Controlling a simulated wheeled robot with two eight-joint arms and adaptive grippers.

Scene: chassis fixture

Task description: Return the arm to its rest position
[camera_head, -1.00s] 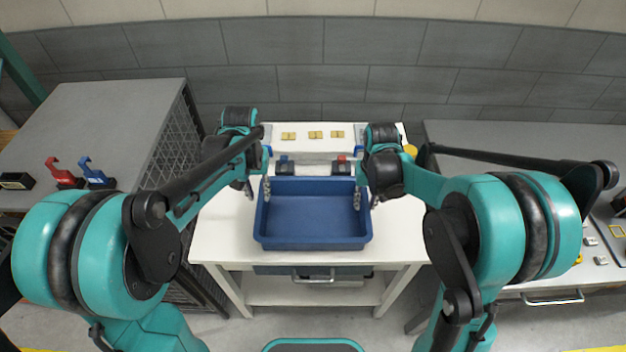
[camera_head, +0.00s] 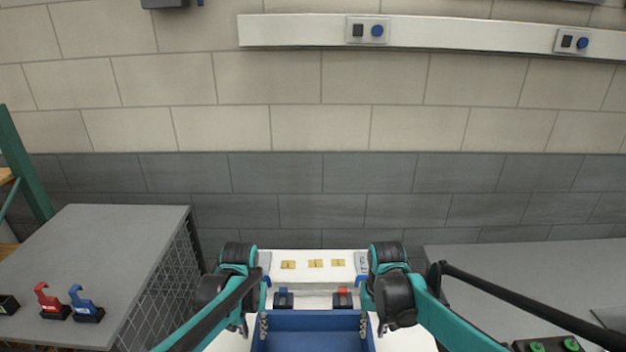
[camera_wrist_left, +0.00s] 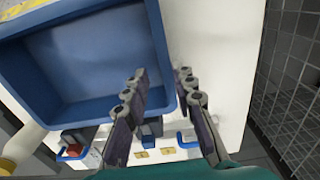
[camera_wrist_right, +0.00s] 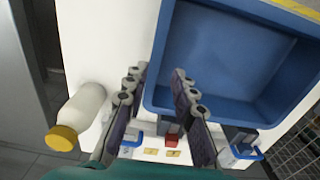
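A blue bin (camera_head: 310,321) sits on the white table (camera_head: 309,257) between my two arms; the bottom of the head view cuts it off. My left gripper (camera_head: 255,326) is at the bin's left side with fingers apart. In the left wrist view my left gripper (camera_wrist_left: 162,78) has one finger on each side of the bin's rim, with gaps visible. My right gripper (camera_head: 372,327) is at the bin's right side. In the right wrist view my right gripper (camera_wrist_right: 159,74) is open, fingers on either side of the rim. The bin looks empty in both wrist views.
Small blocks, one blue (camera_head: 283,299) and one red (camera_head: 343,299), stand behind the bin. A grey cabinet (camera_head: 110,240) at left holds red (camera_head: 50,301) and blue (camera_head: 84,304) hooks.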

